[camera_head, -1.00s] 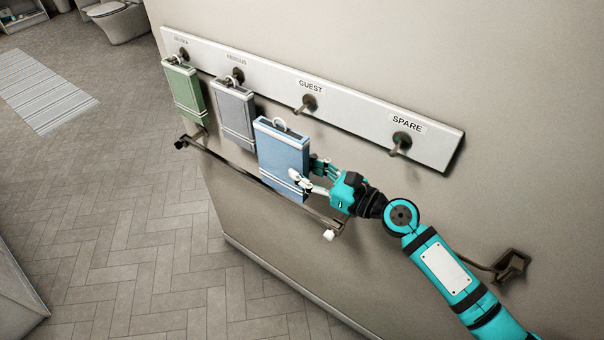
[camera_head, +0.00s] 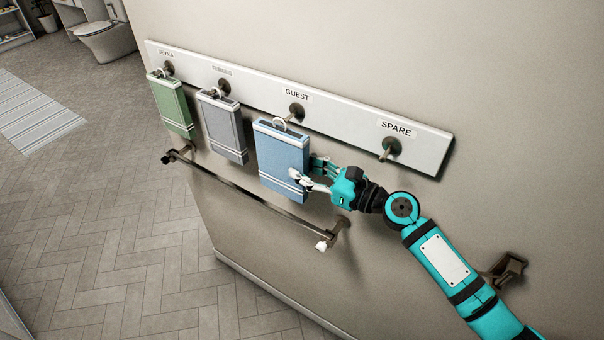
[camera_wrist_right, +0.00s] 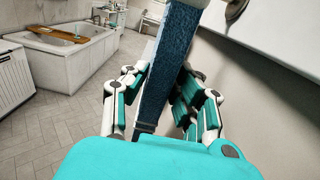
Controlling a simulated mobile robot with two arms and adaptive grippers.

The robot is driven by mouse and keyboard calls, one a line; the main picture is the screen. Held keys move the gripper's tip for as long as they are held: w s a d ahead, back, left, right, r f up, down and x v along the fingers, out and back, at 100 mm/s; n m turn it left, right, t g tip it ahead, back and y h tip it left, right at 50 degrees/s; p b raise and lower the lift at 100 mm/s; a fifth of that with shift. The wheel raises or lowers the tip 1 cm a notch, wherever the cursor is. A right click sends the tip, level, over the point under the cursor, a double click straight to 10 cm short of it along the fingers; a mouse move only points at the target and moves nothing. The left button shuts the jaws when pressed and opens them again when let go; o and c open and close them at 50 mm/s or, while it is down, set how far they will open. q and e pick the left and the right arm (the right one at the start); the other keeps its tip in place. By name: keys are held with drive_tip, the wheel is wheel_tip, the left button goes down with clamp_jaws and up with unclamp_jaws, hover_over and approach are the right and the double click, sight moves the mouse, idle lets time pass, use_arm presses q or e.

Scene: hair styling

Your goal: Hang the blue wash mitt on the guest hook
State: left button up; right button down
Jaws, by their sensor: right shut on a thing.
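The blue wash mitt (camera_head: 283,163) hangs upright in front of the wall, with a pale loop at its top. My right gripper (camera_head: 308,178) is shut on its right edge. The right wrist view shows the mitt (camera_wrist_right: 168,65) edge-on between the fingers (camera_wrist_right: 163,95). The guest hook (camera_head: 295,112) is a dark peg under the GUEST label on a white rail. My left gripper is out of view.
A green mitt (camera_head: 172,108) and a grey mitt (camera_head: 224,128) hang on the hooks to the left. The spare hook (camera_head: 390,148) is empty. A towel bar (camera_head: 240,197) runs along the wall below the mitts. A bathtub (camera_wrist_right: 75,65) stands away across the floor.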

drive_tip(key=w+d, duration=0.1)
drive_tip(key=w+d+b, duration=0.1)
drive_tip(key=shift+w+f+b, duration=0.2)
drive_tip(key=shift+w+b, duration=0.1)
drive_tip(key=shift+w, duration=0.1)
idle(0.3)
drive_tip(key=shift+f, duration=0.25)
idle(0.9)
drive_tip(key=c, duration=1)
unclamp_jaws()
drive_tip(key=shift+o, duration=0.2)
drive_tip(key=shift+w+d+r, duration=0.1)
drive_tip(key=shift+r, duration=0.05)
